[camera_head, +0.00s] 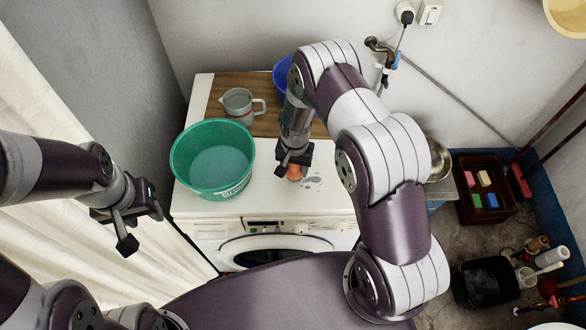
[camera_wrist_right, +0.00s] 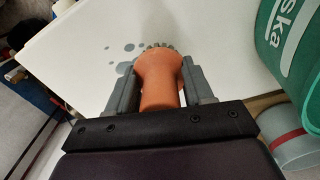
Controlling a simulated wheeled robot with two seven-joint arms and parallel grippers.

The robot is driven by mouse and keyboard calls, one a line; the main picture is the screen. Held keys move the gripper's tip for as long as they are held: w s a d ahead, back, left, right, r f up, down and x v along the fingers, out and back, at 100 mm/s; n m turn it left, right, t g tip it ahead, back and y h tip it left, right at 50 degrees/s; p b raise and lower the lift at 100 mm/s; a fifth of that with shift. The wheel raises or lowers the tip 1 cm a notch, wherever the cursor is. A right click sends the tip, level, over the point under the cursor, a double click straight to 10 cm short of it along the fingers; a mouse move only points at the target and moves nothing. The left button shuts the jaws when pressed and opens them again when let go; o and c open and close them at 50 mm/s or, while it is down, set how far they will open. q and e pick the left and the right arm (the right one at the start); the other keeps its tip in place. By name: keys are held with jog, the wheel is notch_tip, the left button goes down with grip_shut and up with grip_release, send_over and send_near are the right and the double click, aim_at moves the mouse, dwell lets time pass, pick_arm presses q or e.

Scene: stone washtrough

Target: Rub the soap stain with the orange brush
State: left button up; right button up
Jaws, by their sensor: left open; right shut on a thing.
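My right gripper (camera_head: 294,166) is shut on the orange brush (camera_head: 295,173) over the white washing machine top (camera_head: 255,196). In the right wrist view the orange brush (camera_wrist_right: 161,80) stands between the two grey fingers (camera_wrist_right: 152,90), with its bristle end toward the white surface. I cannot tell whether the bristles touch it. The soap stain (camera_head: 312,181) is a group of grey spots just right of the brush. In the right wrist view the stain (camera_wrist_right: 127,60) lies beside the bristle end, partly hidden. My left gripper (camera_head: 141,222) is open and empty at the left, in front of the curtain.
A green basin (camera_head: 213,184) stands left of the brush, and also shows in the right wrist view (camera_wrist_right: 291,60). Behind are a grey jug (camera_head: 238,104) on a wooden board (camera_head: 212,109) and a blue container (camera_head: 283,72). A crate (camera_head: 461,208) stands on the floor at right.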

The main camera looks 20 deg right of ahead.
jog(key=shift+d+r, duration=0.15)
jog(key=shift+r, duration=0.55)
jog(key=shift+r+p, duration=0.35)
jog(key=shift+p, duration=0.1)
jog(key=shift+w+a+r+p, duration=0.1)
jog(key=shift+a+r+p, duration=0.05)
jog(key=shift+r+p, duration=0.35)
jog(key=shift+a+r+p, duration=0.1)
jog(key=shift+r+p, duration=0.15)
jog(key=shift+r, duration=0.6)
jog(key=shift+d+r, duration=0.15)
